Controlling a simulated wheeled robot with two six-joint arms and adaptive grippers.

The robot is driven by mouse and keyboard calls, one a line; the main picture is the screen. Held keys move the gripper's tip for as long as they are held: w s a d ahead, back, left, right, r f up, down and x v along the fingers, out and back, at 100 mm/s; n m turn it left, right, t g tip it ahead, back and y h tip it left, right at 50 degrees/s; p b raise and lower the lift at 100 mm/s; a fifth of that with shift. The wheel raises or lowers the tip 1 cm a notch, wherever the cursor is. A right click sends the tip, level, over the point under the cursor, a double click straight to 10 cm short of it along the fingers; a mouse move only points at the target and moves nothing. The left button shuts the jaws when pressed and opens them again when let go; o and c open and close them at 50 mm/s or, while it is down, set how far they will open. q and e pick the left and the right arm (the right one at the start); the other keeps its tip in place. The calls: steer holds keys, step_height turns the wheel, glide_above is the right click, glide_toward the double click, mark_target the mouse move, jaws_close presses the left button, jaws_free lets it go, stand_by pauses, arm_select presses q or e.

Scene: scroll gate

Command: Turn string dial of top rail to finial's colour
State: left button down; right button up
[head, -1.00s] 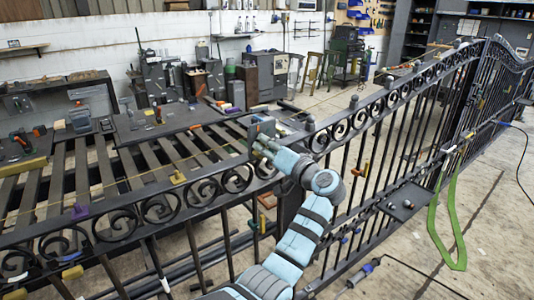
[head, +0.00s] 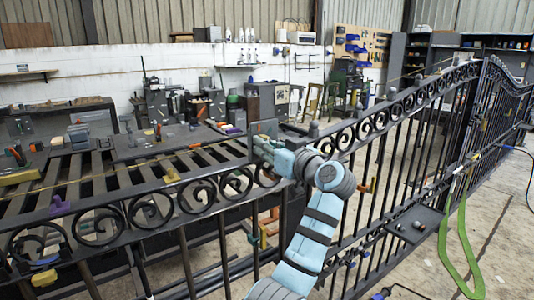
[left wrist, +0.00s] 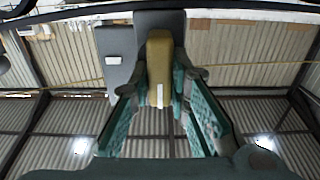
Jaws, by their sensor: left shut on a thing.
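My left gripper (head: 262,147) is at the top rail (head: 196,207), right by a dark upright plate (head: 265,128). In the left wrist view its teal fingers (left wrist: 158,88) are closed around an olive-yellow knob (left wrist: 159,50) with a small pale mark on its end. The knob stands out from the dark plate (left wrist: 117,55). A thin yellow string (head: 100,175) runs along the rail. A dark grey finial (head: 314,129) tops a post just right of the gripper. My gripper hides the knob in the head view. My right gripper is out of view.
The rail also carries a yellow piece (head: 170,174) and a purple piece (head: 60,205). An orange handle (head: 371,186) is on the gate right of my arm. A green strap (head: 457,245) hangs at the right. A slatted workbench (head: 97,175) stands behind the rail.

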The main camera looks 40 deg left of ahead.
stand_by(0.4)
arm_select(q)
steer(key=c, duration=1.5)
jaws_free()
steer(key=v, duration=1.2)
